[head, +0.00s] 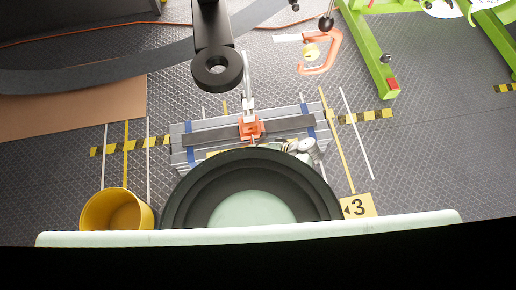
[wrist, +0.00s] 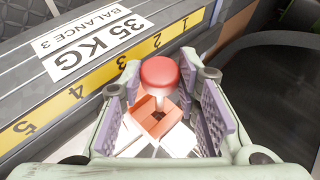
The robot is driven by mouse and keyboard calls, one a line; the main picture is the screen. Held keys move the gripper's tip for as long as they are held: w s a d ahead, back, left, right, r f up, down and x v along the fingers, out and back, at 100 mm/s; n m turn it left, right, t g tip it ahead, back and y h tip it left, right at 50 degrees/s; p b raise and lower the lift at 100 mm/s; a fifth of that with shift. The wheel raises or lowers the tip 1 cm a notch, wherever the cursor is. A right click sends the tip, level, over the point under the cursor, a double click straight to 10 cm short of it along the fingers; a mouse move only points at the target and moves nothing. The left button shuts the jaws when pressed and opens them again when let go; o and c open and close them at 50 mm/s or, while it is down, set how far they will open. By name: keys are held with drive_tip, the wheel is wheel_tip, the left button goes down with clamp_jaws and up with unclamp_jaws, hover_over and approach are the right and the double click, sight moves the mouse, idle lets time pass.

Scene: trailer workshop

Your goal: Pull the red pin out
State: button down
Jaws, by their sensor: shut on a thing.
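The red pin has a round red head (wrist: 160,72) on a pale shaft, above an orange-red block (wrist: 157,117) in the wrist view. My gripper (wrist: 160,90) has its pale green fingers with purple pads on either side of the pin, and it is shut on it. The exact contact is hard to see. The block stands beside a grey beam (wrist: 75,68) with a numbered yellow strip. In the head view, the red pin cannot be made out and my gripper is mostly hidden behind my dark arm.
In the head view, an orange-red clamp (head: 250,127) stands on the grey bench unit (head: 180,150). A yellow cup (head: 117,210) is at lower left, a yellow "3" sign (head: 358,206) at lower right. A green frame (head: 372,50) stands at upper right. Patterned floor is open around the unit.

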drive_tip(key=shift+s+a+f, duration=0.1)
drive_tip(key=shift+s+f, duration=0.3)
drive_tip(key=shift+s, duration=0.1)
drive_tip(key=shift+s+d+r+p, duration=0.15)
drive_tip(key=shift+s+p, duration=0.15)
drive_tip(key=shift+s, duration=0.35)
drive_tip(key=shift+s+d+p, duration=0.1)
drive_tip(key=shift+s+p, duration=0.2)
drive_tip(key=shift+s, duration=0.3)
